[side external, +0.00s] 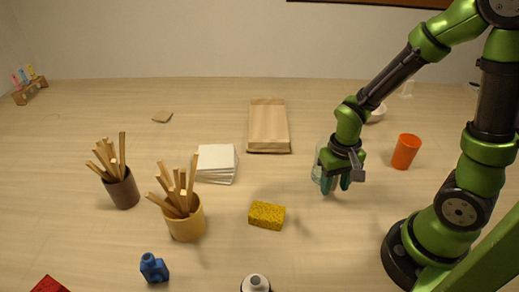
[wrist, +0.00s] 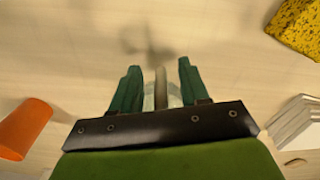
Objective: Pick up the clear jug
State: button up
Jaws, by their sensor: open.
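The clear jug (side external: 318,172) stands on the table in the side view, partly hidden behind my gripper (side external: 336,187). My gripper points down, with its fingers low at the jug's near right side. In the wrist view my gripper (wrist: 158,67) is open, with its two green fingers apart. A clear, pale part of the jug (wrist: 175,101) shows between the fingers, near their base. A brownish upright strip also shows between them; I cannot tell whether it belongs to the jug. Most of the jug is hidden by my gripper, and no grip on it shows.
An orange cup (side external: 405,151) stands right of my gripper, with a white bowl (side external: 377,113) behind. A yellow sponge (side external: 266,215), white square stack (side external: 216,164) and brown paper bag (side external: 268,127) lie left. Two stick-filled pots (side external: 186,222) stand farther left. The table in front of my gripper is clear.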

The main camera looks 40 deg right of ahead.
jog(key=shift+f, duration=0.65)
grip_shut()
jog(key=shift+r, duration=0.25)
